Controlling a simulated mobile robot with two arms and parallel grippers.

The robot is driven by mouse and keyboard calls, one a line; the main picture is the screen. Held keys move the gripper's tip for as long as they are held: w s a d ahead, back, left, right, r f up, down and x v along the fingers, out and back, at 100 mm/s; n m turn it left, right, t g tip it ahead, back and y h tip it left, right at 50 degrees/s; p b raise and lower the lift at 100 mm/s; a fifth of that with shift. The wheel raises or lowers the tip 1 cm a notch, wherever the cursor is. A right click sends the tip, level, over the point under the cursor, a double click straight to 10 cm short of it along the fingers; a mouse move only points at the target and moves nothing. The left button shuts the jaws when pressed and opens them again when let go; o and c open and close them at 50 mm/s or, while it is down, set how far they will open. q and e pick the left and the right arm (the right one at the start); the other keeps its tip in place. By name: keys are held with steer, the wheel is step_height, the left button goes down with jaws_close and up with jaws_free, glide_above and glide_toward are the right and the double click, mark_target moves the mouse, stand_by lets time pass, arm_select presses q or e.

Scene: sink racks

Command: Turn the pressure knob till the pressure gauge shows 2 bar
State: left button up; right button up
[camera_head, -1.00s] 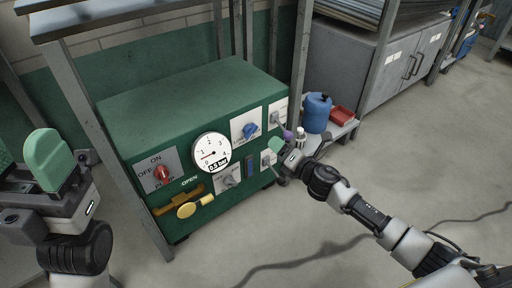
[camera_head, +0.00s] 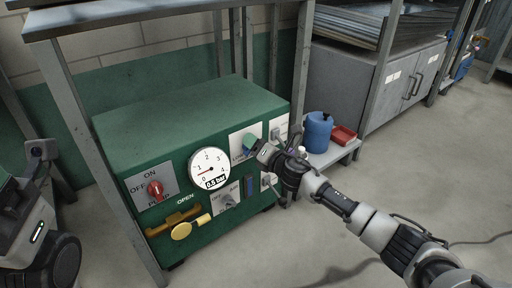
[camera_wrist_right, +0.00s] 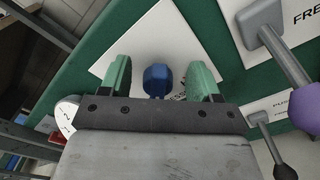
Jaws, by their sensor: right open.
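The blue knob (camera_wrist_right: 157,80) sits on a white plate of the green pump box and shows between the two green fingers of my right gripper (camera_wrist_right: 160,70). The gripper is open, with a gap on both sides of the knob. In the head view my right gripper (camera_head: 250,145) is at this plate and mostly hides the knob.
The red pump switch (camera_head: 155,188) and yellow valve handle (camera_head: 182,230) are on the box's left front. A purple-ended lever (camera_wrist_right: 300,108) sticks out right of the knob. A metal rack post (camera_head: 301,70) rises nearby. A blue canister (camera_head: 318,132) and red tray (camera_head: 343,135) stand farther right.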

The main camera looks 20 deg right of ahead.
steer(key=shift+w, duration=0.15)
steer(key=shift+c, duration=0.3)
steer(key=c, duration=0.8)
steer(key=shift+c, duration=0.2)
